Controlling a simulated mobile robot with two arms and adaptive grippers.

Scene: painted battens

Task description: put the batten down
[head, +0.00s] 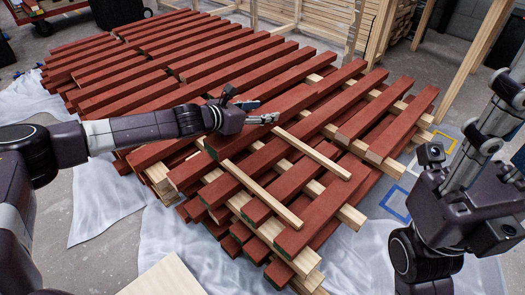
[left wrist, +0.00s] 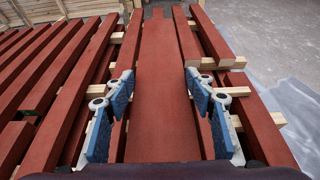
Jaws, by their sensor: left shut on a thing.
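My left gripper (head: 258,113) is over the middle of the stack, with its two fingers shut on a red batten (head: 310,92). In the left wrist view this batten (left wrist: 163,90) runs straight away between the blue finger pads (left wrist: 165,115). In the head view its near end has a dark green face. It lies close above or on the other red battens; I cannot tell whether it touches them. My right arm is at the right edge, but its fingers do not show.
Red battens (head: 150,75) lie in rows on pale cross strips (head: 262,222). Two thin bare strips (head: 315,151) lie loose on top. White sheeting (head: 100,205) covers the floor around. A timber frame (head: 467,70) stands at the back right. Blue and yellow floor squares (head: 396,207) lie at right.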

